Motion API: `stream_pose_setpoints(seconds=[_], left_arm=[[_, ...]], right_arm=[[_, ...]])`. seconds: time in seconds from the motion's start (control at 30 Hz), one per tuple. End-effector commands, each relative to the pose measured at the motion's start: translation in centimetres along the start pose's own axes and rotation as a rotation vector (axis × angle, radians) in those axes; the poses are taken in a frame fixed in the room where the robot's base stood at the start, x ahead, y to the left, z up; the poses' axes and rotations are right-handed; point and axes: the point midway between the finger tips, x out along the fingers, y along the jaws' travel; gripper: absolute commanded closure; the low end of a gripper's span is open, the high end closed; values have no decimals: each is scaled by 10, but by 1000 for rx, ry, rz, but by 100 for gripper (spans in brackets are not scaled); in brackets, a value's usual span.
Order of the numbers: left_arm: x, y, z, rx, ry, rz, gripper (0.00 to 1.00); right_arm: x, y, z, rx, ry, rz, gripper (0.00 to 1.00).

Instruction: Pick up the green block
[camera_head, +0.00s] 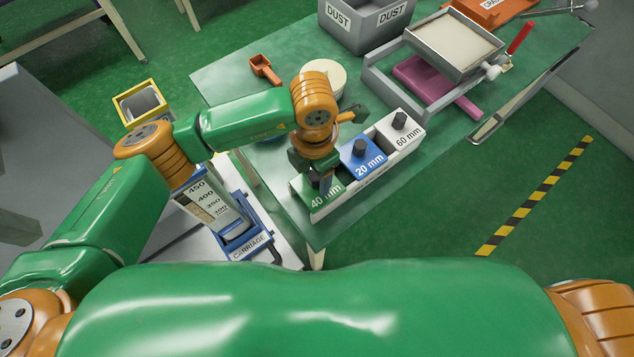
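The green block (333,188), marked 40 mm, sits at the near left end of a white rack (369,179) on the green table. Its dark knob (314,179) is partly hidden by my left gripper (320,180). My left gripper points down at the knob from above. Its fingertips overlap the knob in the picture, and I cannot tell whether they are open or shut on it. A blue block (363,158) marked 20 mm and a white block (398,133) marked 60 mm stand in the same rack, each with a dark knob. My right gripper is out of view.
A grey DUST bin (366,32), a sieve tray (452,46) on a grey frame and a magenta tray (425,80) stand at the back right. An orange scoop (264,69) and a cream round container (325,75) lie behind my arm. A CARRIAGE unit (246,240) stands left of the table.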

Motion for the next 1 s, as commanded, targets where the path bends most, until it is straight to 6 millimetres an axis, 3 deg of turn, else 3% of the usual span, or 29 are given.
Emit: stream_pose_setpoints(seconds=[0.03, 0.2, 0.23, 1.0], left_arm=[[0, 0, 0, 0, 1, 0, 52], [0, 0, 0, 0, 0, -1, 98], [0, 0, 0, 0, 0, -1, 100], [0, 0, 0, 0, 0, -1, 100]], right_arm=[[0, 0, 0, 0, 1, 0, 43], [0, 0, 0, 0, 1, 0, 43], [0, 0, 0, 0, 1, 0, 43], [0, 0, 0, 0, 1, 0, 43]])
